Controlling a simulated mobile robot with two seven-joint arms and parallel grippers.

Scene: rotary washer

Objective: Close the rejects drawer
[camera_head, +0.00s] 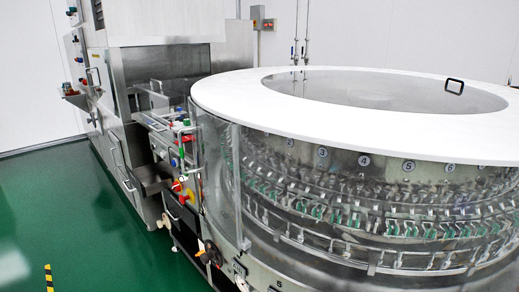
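I cannot tell for sure which part is the rejects drawer; no label for it is readable. An open-looking metal tray (150,182) juts out to the left from the machine's side, below a panel with red and green knobs. A smaller box-like part (75,97) sticks out at the far left of the machine. Neither of my grippers is in view.
The large round washer (340,200) with a white top ring and clear sides fills the right. A steel cabinet (160,70) stands behind it at left. Handles and a handwheel (212,254) protrude from the side.

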